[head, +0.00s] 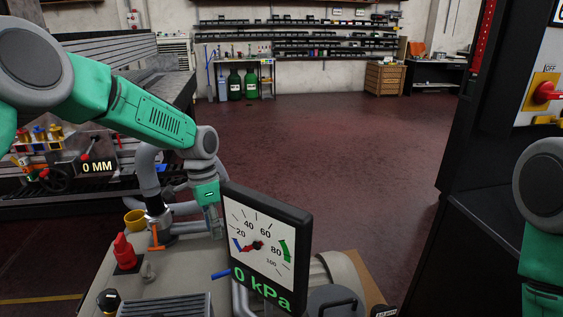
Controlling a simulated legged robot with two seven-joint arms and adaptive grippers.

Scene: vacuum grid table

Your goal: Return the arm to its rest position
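My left arm reaches in from the left in green and grey. My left gripper (213,224) points down just left of the pressure gauge (262,240). The gripper is small here and partly against the gauge's edge, so its fingers cannot be made out. No held object can be seen. Only a grey joint and green links of my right arm show at the right edge; its gripper is out of view.
The gauge reads 0 kPa. A red knob (124,250), yellow cup (135,219) and orange T-handle (155,237) stand on the bench left of it. A 0 MM display (97,167) is farther left. A dark cabinet (480,150) stands right; the red floor (330,150) is open.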

